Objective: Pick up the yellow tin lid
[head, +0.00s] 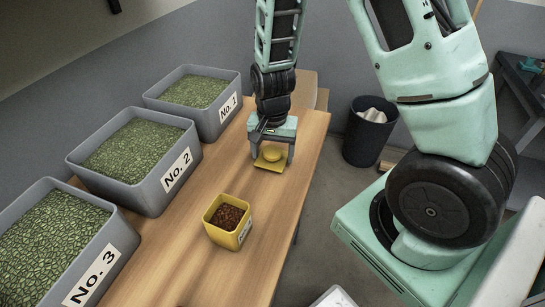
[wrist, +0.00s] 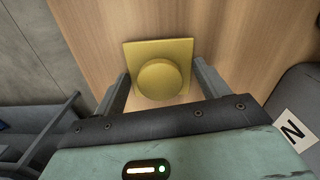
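The yellow tin lid (head: 272,160) is a square plate with a round raised knob. It lies on the wooden table, and it also shows in the wrist view (wrist: 178,52). My gripper (head: 271,160) points down over the lid. In the wrist view its two fingers (wrist: 160,82) are spread, one on each side of the round knob, with gaps between them and the knob. How high the fingertips are above the table I cannot tell exactly. The yellow tin (head: 229,222) stands open nearer the front of the table, with brown beans or grounds inside.
Grey bins of green beans line the table's left side: No. 1 (head: 233,106), No. 2 (head: 178,180) and No. 3 (head: 102,272). A dark waste bin (head: 365,142) stands on the floor at right. Bare wood lies between the lid and the tin.

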